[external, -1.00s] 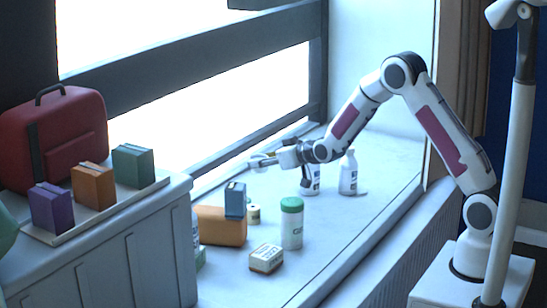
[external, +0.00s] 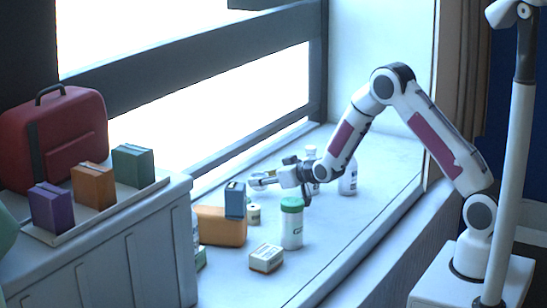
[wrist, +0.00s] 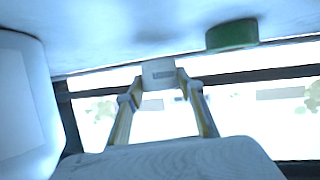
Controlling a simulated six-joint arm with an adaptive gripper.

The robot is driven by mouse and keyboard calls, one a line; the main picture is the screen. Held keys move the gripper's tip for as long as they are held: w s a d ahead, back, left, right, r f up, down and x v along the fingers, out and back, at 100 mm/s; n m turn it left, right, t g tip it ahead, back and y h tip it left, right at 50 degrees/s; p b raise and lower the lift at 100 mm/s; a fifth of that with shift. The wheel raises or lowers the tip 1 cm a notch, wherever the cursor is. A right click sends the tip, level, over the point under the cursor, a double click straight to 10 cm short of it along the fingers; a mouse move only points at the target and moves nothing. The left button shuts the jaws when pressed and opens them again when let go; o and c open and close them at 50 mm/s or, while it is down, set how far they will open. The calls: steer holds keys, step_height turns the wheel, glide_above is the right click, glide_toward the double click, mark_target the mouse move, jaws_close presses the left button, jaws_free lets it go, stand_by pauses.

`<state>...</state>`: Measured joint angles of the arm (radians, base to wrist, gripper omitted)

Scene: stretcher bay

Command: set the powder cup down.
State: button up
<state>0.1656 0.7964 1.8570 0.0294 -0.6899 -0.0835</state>
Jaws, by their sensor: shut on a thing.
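The powder cup appears to be the small white cup with a grey label (wrist: 159,74) between my fingertips in the wrist view. My gripper (wrist: 160,82) is shut on it. In the external view my gripper (external: 262,180) reaches out left from the arm, low over the white sill, near the window side. The cup is tiny and pale there and hard to tell from the fingers. I cannot tell for certain whether its base touches the sill.
A white jar with a green lid (external: 291,225), a small round container (external: 254,214), an orange pouch (external: 222,228) with a blue box (external: 235,199) and a small carton (external: 266,258) stand nearer the camera. White bottles (external: 347,178) stand behind my wrist. The sill's right front is clear.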

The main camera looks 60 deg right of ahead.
steer(key=shift+f, duration=1.1)
steer(key=shift+f, duration=0.2)
steer(key=o, duration=1.1)
steer(key=shift+r, duration=0.2)
steer(key=shift+s, duration=0.1)
steer(key=shift+v, duration=5.9)
steer(key=shift+r, duration=0.1)
